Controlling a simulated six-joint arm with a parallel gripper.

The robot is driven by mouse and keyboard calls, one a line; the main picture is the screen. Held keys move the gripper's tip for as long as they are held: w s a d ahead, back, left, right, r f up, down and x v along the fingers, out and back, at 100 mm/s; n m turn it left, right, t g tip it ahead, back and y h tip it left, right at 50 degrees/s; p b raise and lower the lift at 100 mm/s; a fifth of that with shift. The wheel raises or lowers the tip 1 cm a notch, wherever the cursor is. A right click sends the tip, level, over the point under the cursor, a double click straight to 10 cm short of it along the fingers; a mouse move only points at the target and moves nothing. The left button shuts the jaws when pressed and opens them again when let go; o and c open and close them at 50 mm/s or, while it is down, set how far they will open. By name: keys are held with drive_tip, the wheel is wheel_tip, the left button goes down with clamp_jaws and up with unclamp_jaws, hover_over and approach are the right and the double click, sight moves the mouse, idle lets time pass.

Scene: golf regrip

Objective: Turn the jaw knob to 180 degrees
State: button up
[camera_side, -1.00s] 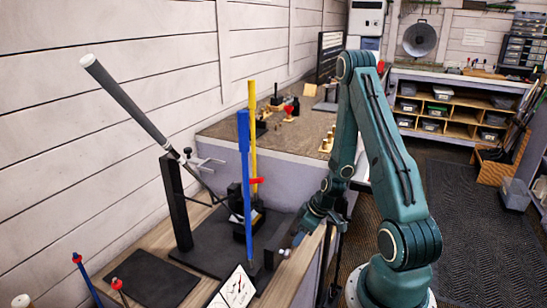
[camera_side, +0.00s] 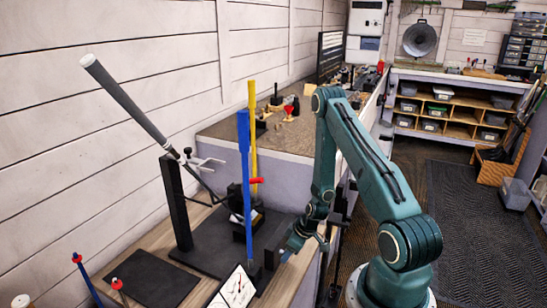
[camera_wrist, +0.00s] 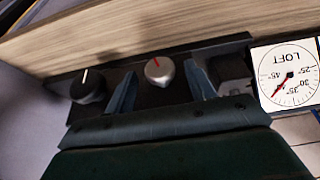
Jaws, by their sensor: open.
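In the wrist view, a silver knob (camera_wrist: 159,71) with a red mark sits on a dark panel (camera_wrist: 150,98). A black knob (camera_wrist: 88,87) with a white mark is to its left. No label shows which one is the jaw knob. My gripper (camera_wrist: 160,72) is open, with one blue finger on each side of the silver knob. Gaps show between the fingers and the knob. The red mark points up in the picture, tilted slightly left. In the side view my gripper (camera_side: 289,250) is at the bench's front edge, and the knobs cannot be made out.
A loft dial (camera_wrist: 288,76) stands right of the knobs; it also shows in the side view (camera_side: 237,288). A blue post (camera_side: 245,165) and a yellow post (camera_side: 253,125) rise behind my gripper. A club with a dark grip (camera_side: 125,100) leans at the left.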

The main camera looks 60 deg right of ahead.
drive_tip(key=shift+w+f, duration=0.15)
drive_tip(key=shift+f, duration=0.2)
drive_tip(key=c, duration=1)
drive_tip(key=shift+o, duration=0.2)
drive_tip(key=shift+d+y, duration=0.1)
drive_tip(key=shift+y, duration=0.3)
drive_tip(key=shift+d+f+m+y, duration=0.15)
drive_tip(key=shift+m+y, duration=0.15)
drive_tip(key=shift+y, duration=0.9)
